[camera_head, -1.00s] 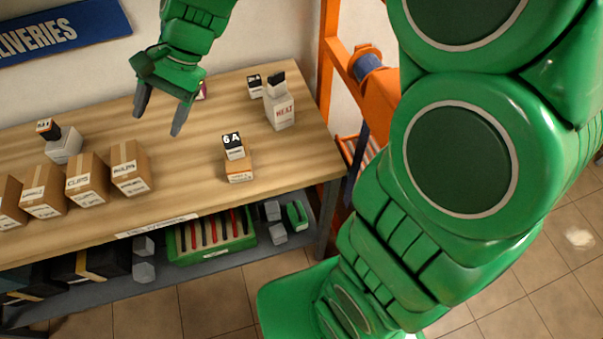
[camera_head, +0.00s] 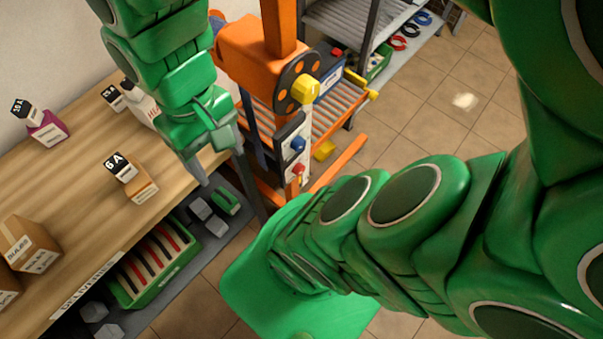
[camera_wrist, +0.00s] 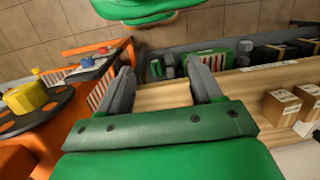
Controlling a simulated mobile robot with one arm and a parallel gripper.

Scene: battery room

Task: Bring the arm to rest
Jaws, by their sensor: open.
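My gripper (camera_head: 222,172) is at the upper middle of the head view, over the right end of the wooden deliveries table (camera_head: 68,215). Its grey fingers point down and are apart. In the wrist view my gripper (camera_wrist: 165,85) is open with nothing between the fingers; the table's end (camera_wrist: 163,97) shows beyond them. Part of the white box behind the gripper is hidden in the head view.
An orange stand (camera_head: 262,55) with a yellow knob (camera_head: 305,90) is close to the right of my gripper. On the table are a 6A block on a small carton (camera_head: 140,188), a pink box (camera_head: 48,133) and brown cartons (camera_head: 28,245). A green crate (camera_head: 155,262) sits on the lower shelf.

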